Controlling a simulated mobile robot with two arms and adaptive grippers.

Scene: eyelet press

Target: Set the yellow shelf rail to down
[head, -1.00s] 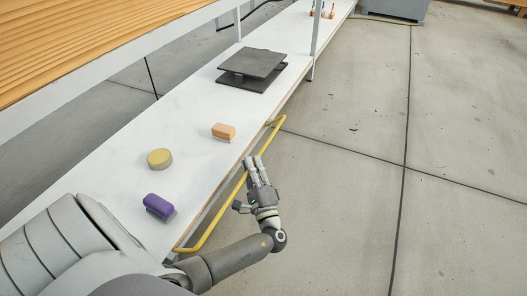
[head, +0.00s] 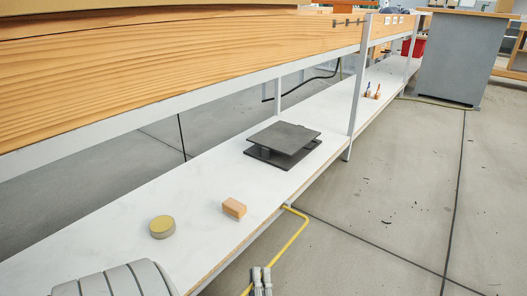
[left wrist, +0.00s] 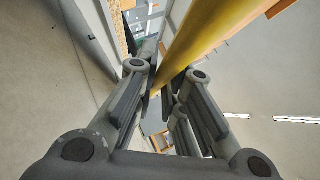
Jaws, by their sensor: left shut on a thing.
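The yellow shelf rail (head: 290,239) is a thin bent bar at the front edge of the white lower shelf. In the head view it stands out from that edge over the floor, and its near part is cut off by the frame. My left gripper (head: 261,279) is at the bottom edge of the head view, fingertips at the rail. In the left wrist view the rail (left wrist: 190,42) runs between the fingers of my left gripper (left wrist: 165,88), which is shut on it. My right gripper is not in view.
On the white shelf (head: 205,185) are a round yellow-topped tin (head: 162,227), an orange-brown block (head: 234,208) and a dark two-plate stand (head: 284,143). A shelf post (head: 357,85) rises beyond the stand. The concrete floor right of the rail is clear.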

